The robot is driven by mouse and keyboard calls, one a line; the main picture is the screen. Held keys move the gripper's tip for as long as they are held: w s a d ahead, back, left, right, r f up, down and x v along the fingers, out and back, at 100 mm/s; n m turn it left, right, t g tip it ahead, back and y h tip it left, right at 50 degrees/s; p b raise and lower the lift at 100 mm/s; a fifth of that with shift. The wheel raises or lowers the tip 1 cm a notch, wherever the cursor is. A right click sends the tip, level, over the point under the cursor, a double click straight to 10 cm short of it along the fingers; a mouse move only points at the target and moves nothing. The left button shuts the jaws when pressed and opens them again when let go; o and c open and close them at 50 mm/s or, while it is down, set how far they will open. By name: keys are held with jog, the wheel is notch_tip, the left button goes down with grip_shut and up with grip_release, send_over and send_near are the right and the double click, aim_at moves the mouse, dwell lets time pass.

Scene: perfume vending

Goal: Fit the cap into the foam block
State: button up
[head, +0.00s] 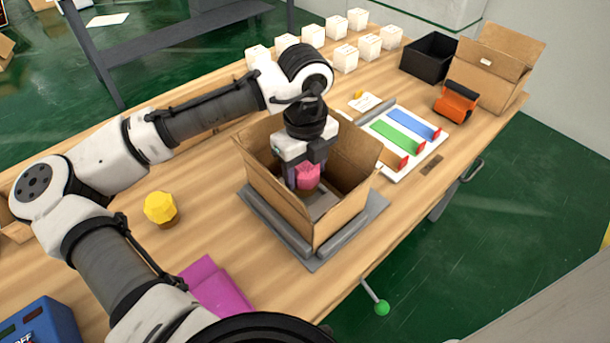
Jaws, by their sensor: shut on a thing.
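My gripper (305,170) reaches down inside an open cardboard box (325,228) at the middle of the table. It is shut on a pink faceted cap (307,174) with a brown lower part. The cap is upright, below the level of the box's rim. A grey surface (322,205) shows on the box floor near the cap; I cannot tell whether it is the foam block. The fingers and the box walls hide much of the inside, and I cannot tell whether the cap touches anything below it.
The box stands on a grey base (372,212). A yellow faceted piece (160,207) and a magenta piece (217,288) lie to the left. Several white boxes (345,56), a black bin (428,56), an orange tool (456,100) and a tray with coloured strips (422,152) stand behind and right.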

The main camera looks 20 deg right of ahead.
aim_at(305, 164)
jog(key=shift+f, duration=1.3)
jog(key=shift+f, duration=0.35)
jog(key=o, duration=1)
notch_tip(305, 164, up, 13)
jog(key=shift+f, duration=0.1)
